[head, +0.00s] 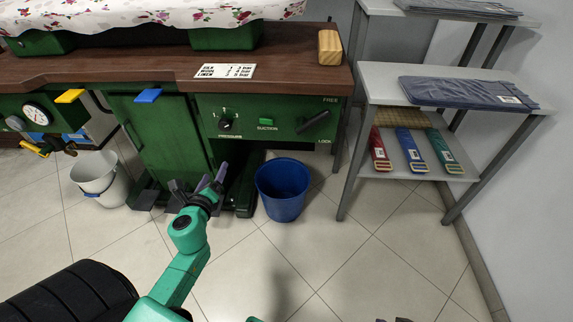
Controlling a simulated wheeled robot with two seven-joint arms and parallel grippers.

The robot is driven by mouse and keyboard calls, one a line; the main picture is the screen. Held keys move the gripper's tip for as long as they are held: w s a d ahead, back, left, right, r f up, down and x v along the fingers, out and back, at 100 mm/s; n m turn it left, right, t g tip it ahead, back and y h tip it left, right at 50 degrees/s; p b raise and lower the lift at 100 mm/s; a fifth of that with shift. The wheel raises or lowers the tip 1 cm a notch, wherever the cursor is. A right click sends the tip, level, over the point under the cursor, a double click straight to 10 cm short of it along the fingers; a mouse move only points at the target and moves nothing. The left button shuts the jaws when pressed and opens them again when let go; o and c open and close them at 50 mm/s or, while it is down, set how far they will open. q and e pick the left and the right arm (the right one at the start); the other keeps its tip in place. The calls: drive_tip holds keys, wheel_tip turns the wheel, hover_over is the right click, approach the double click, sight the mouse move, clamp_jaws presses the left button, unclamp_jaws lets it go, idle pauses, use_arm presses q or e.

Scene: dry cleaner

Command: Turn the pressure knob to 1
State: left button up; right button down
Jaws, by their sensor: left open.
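The pressure knob (225,124) is a small dark knob on the green front panel (205,105) of the ironing station, above the word PRESSURE. Small numerals stand around it, one of them straight above. Its pointer is too small to read surely. My left gripper (198,182) is open and empty, below and to the left of the knob, in front of the station's lower part. It is apart from the knob.
A green SUCTION switch (266,122) and a black FREE/LOCK lever (313,122) sit right of the knob. A blue bucket (284,188) stands below the panel. A white bucket (96,178) is at left. A grey shelf (366,85) stands right. The front floor is clear.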

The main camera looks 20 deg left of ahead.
use_arm(q)
wheel_tip(320, 180, up, 7)
drive_tip(key=m+t+b, duration=0.1)
drive_tip(key=m+t, duration=0.2)
drive_tip(key=m, duration=0.1)
approach(224, 127)
drive_tip(key=w, duration=0.2)
drive_tip(key=shift+g+y, duration=0.3)
drive_tip(key=shift+y, duration=0.1)
drive_tip(key=x, duration=0.7)
drive_tip(key=shift+w+a+b, duration=0.15)
drive_tip(key=shift+a+b, duration=0.1)
drive_tip(key=shift+b, duration=0.05)
drive_tip(key=shift+w+a+r, duration=0.1)
drive_tip(key=shift+w, duration=0.3)
use_arm(e)
drive_tip(key=shift+w+a+r+t+y, duration=0.35)
drive_tip(key=shift+a+r, duration=0.15)
drive_tip(key=shift+a, duration=0.1)
drive_tip(key=shift+w+a+r+t+y, duration=0.25)
drive_tip(key=shift+a+r+t, duration=0.1)
drive_tip(key=shift+a+r, duration=0.2)
use_arm(q)
clamp_jaws()
